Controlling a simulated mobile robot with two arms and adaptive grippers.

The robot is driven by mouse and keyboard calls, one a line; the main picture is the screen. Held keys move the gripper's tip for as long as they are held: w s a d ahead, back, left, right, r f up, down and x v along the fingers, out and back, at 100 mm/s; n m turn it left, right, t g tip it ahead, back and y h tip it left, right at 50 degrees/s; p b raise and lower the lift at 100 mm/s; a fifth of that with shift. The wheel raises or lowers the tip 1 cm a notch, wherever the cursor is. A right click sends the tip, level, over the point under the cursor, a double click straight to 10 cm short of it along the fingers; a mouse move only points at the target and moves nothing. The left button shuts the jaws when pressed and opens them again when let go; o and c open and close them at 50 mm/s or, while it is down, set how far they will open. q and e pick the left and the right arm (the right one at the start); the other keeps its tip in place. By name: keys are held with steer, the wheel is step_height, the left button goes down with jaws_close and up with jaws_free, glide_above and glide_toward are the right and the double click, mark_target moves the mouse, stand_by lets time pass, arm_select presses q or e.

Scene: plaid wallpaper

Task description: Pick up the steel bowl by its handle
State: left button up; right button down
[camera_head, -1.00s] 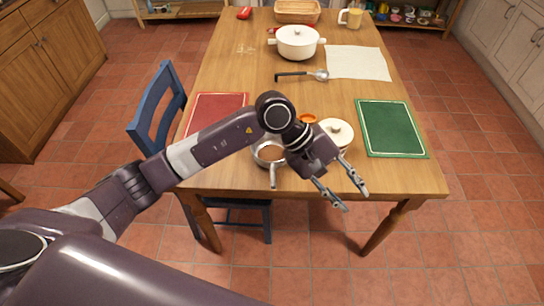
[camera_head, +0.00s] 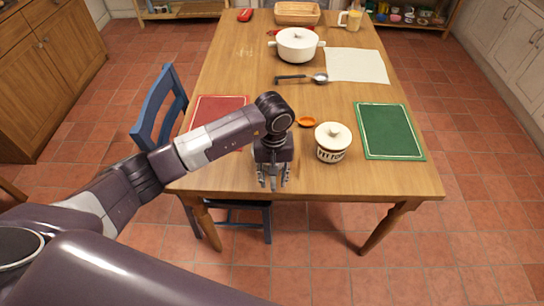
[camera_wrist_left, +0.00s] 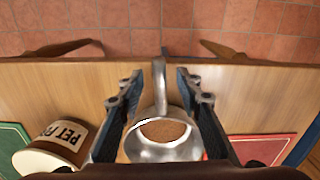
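The steel bowl (camera_wrist_left: 139,151) is shiny and round, with brown contents and a straight handle (camera_wrist_left: 160,88) pointing toward the table's near edge. In the left wrist view it lies between and beyond my left gripper's fingers. My left gripper (camera_head: 272,184) is open and points down over the bowl near the table's front edge. In the wrist view its fingers (camera_wrist_left: 159,80) stand on either side of the handle with gaps to both sides. In the head view the gripper hides most of the bowl. My right gripper is not in view.
A red mat (camera_head: 215,106) is at left, a green mat (camera_head: 388,131) at right. A ladle (camera_head: 300,78) and white pot (camera_head: 297,45) are farther back.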

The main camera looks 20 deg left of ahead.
arm_select(q)
steer(key=shift+f, duration=0.4)
steer(key=shift+c, duration=0.5)
jaws_close()
steer(key=shift+r, duration=0.2)
